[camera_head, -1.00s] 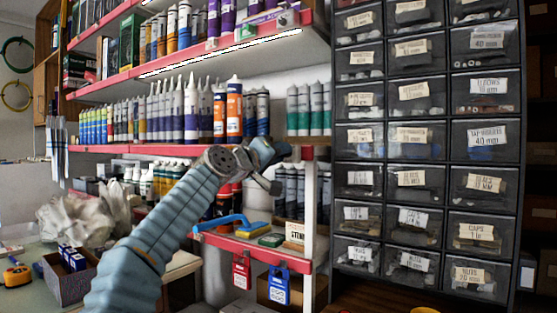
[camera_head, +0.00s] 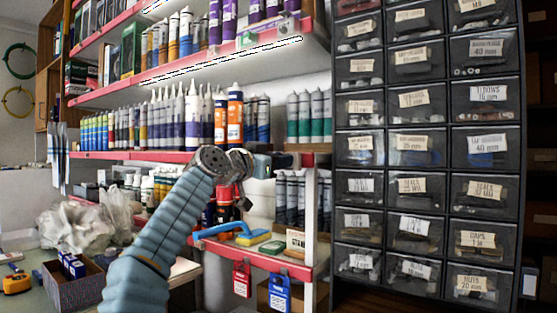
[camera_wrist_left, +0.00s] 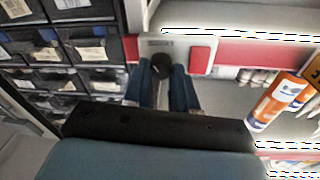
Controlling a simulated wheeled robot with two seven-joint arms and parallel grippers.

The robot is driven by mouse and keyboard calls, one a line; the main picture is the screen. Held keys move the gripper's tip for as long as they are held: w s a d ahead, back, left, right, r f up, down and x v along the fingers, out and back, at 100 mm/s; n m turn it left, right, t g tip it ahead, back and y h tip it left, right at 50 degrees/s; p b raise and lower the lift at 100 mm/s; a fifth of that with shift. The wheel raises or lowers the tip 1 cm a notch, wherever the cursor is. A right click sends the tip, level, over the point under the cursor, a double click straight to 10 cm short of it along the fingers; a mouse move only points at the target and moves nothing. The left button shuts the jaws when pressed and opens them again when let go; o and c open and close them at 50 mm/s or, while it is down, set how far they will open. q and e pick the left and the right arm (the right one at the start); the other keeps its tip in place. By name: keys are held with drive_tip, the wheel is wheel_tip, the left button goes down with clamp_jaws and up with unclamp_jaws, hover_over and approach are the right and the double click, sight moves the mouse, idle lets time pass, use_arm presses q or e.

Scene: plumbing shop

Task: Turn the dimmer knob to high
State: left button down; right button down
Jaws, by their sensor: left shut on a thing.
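The dimmer knob (camera_wrist_left: 161,64) is small, dark and round, and sits on a pale plate with a label (camera_wrist_left: 160,43) in the left wrist view. My left gripper (camera_wrist_left: 160,80) has its two blue fingers on either side of the knob, shut on it. In the head view the left gripper (camera_head: 268,164) is at the right end of the red middle shelf edge, pointing right. The knob is not clear there, hidden at the gripper. Its turned position cannot be read. My right gripper is not in view.
A red rectangular part (camera_wrist_left: 200,60) sits right beside the knob on the plate. A drawer cabinet (camera_head: 428,150) stands right of the shelf. Tubes and cartridges (camera_head: 228,118) line the shelf behind the arm. A blue-handled tool (camera_head: 222,229) lies on the lower shelf.

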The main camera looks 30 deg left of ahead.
use_arm(q)
drive_tip(key=shift+m+g+h+p, duration=0.3)
drive_tip(key=shift+m+g+p, duration=0.25)
drive_tip(key=shift+m, duration=2.85)
drive_tip(key=c, duration=0.9)
unclamp_jaws()
drive_tip(key=b+v, duration=0.5)
drive_tip(key=v, duration=0.8)
drive_tip(key=shift+s, duration=0.35)
